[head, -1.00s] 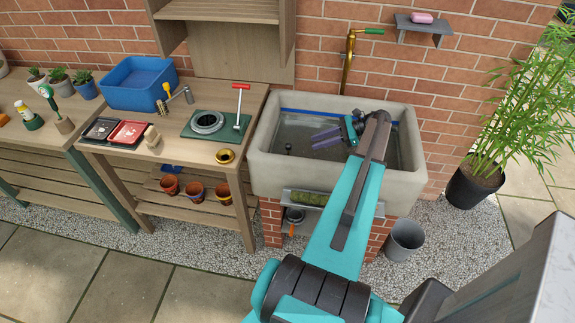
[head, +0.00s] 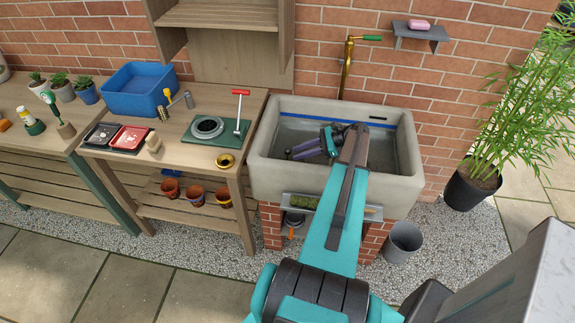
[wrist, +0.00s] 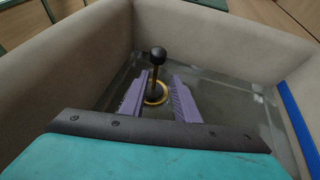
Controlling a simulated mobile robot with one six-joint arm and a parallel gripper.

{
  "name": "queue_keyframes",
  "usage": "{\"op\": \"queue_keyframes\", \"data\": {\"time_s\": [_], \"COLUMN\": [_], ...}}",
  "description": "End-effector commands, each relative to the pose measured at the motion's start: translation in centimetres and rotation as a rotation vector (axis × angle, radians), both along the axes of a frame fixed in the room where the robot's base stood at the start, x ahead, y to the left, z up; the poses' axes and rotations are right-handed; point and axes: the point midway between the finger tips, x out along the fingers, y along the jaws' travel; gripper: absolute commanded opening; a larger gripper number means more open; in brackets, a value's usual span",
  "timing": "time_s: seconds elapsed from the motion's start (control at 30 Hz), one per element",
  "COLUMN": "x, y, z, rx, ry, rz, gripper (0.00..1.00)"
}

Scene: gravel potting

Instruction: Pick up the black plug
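The black plug (wrist: 157,57) shows in the wrist view as a round knob on a thin upright stem. Its foot is at a brass ring (wrist: 162,98) on the floor of the stone sink (head: 290,181). My gripper (wrist: 160,76) is open, with its two purple fingers apart on the left and right of the stem. I see gaps between the stem and both fingers. In the head view my gripper (head: 292,152) is low inside the sink at its left part, and the plug is hard to make out there.
The sink walls (wrist: 85,55) rise close around my gripper, and clear water seems to stand in the basin. A brass tap (head: 347,70) stands behind the sink. The potting bench (head: 185,155) is to the left. A grey bucket (head: 403,240) stands on the gravel below.

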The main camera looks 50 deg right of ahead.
Motion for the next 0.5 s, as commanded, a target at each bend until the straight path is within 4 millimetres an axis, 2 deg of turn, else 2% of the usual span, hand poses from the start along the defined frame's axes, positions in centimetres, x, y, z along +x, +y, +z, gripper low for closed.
{"op": "queue_keyframes", "data": {"time_s": [0.13,0.5], "x": [0.63,0.75], "y": [0.59,0.71], "z": [-0.35,-0.45], "rx": [-0.001,0.0], "ry": [0.001,0.001], "rz": [0.0,0.001], "gripper": [0.28,0.28]}}
